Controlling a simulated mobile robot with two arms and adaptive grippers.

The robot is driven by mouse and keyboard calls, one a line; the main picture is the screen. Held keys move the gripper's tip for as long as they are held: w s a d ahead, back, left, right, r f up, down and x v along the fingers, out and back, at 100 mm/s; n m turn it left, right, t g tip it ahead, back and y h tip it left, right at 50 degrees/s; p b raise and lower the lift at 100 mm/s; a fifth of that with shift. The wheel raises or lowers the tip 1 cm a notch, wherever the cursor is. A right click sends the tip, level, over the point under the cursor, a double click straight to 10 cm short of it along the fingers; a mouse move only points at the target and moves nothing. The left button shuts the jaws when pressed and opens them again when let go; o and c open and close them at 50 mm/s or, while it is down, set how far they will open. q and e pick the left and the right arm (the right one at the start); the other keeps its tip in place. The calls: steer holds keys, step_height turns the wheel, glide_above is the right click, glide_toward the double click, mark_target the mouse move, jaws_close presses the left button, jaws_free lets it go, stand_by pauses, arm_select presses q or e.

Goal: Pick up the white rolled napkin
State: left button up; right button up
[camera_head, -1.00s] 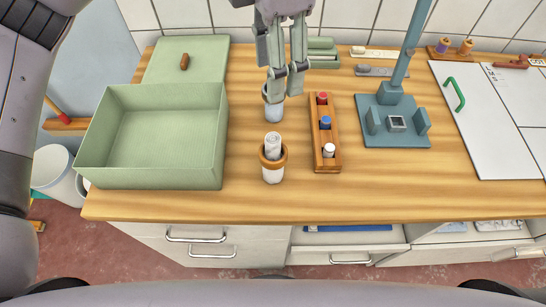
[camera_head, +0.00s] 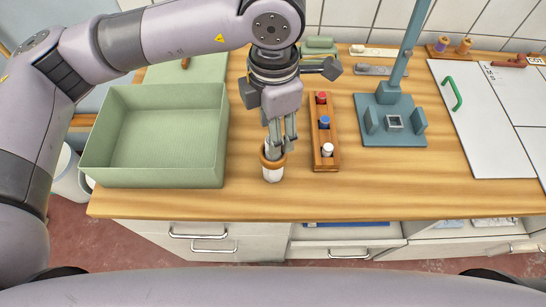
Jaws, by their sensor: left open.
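The white rolled napkin (camera_head: 272,174) stands upright near the front middle of the wooden table, with a brown ring (camera_head: 272,160) around it. Its lower part shows clearly below the ring; its top is mostly hidden by my left gripper. My left gripper (camera_head: 277,143) reaches down from above, right over the napkin, with its fingertips at the height of the napkin's top, just above the ring. The fingers are open; whether they touch the napkin cannot be told. My right gripper is not in view.
A green open box (camera_head: 150,180) stands to the left, its lid (camera_head: 210,68) behind it. A wooden rack (camera_head: 325,162) with red, blue and white-topped items stands close on the right. A blue-grey stand (camera_head: 393,130) is further right. The table's front strip is clear.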

arm_select(q)
step_height(320, 180, down, 4)
steer(key=shift+w+a+r+p, duration=0.1)
steer(key=shift+r+p, duration=0.05)
steer(key=shift+p, duration=0.7)
steer(key=shift+f, duration=0.4)
jaws_close()
